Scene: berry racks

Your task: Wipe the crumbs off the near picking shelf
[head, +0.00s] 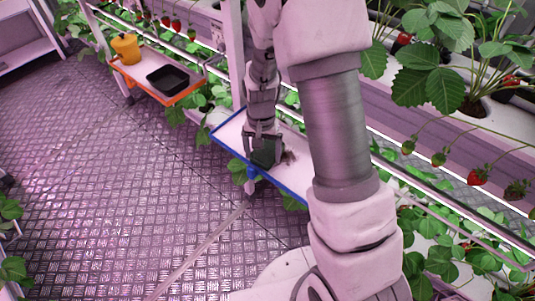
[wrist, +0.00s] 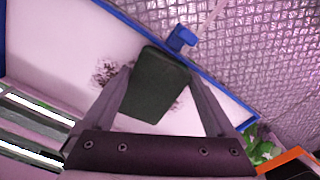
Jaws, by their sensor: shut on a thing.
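The near picking shelf (head: 228,130) is a white board with a blue rim, below and left of my arm in the head view. It fills much of the wrist view (wrist: 50,45). My gripper (head: 263,142) is over this shelf, shut on a dark green block-like sponge (head: 266,155). The sponge (wrist: 155,82) sits between the two fingers in the wrist view. Dark crumbs (wrist: 106,72) lie on the shelf beside the sponge. They show as a brown smudge (head: 289,156) in the head view. Whether the sponge touches the shelf is hard to tell.
A blue bracket (wrist: 181,40) is at the near shelf's edge. Berry plants (head: 440,75) hang at the right. The metal floor at left is clear.

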